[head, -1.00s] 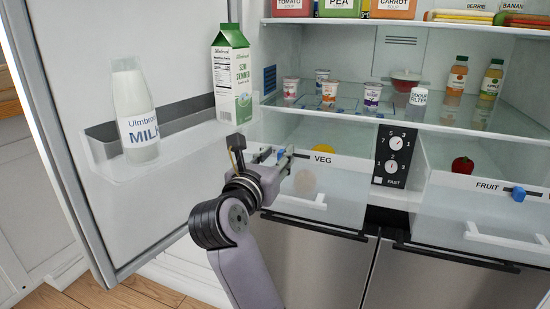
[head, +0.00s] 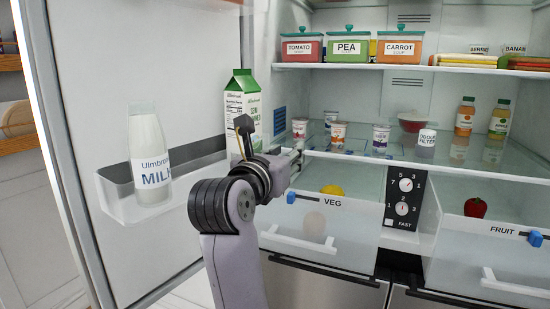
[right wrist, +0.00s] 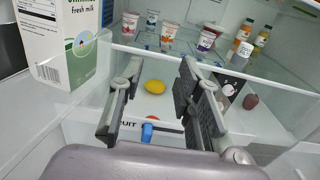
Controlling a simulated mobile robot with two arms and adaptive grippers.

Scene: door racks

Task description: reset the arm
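My right arm rises from the bottom of the head view. Its gripper (head: 290,163) is in front of the fridge, between the open door and the VEG drawer (head: 320,240). In the right wrist view the two fingers of my right gripper (right wrist: 158,72) stand wide apart with nothing between them touching. A yellow lemon (right wrist: 154,87) shows beyond the gap between the fingers, behind clear plastic. My left gripper is in neither view.
A milk carton (head: 242,105) and milk bottle (head: 150,160) stand in the door shelf (head: 112,200). The carton is also close at left in the wrist view (right wrist: 62,45). Yogurt pots (head: 381,138) stand on the glass shelf. The FRUIT drawer (head: 495,265) is at right.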

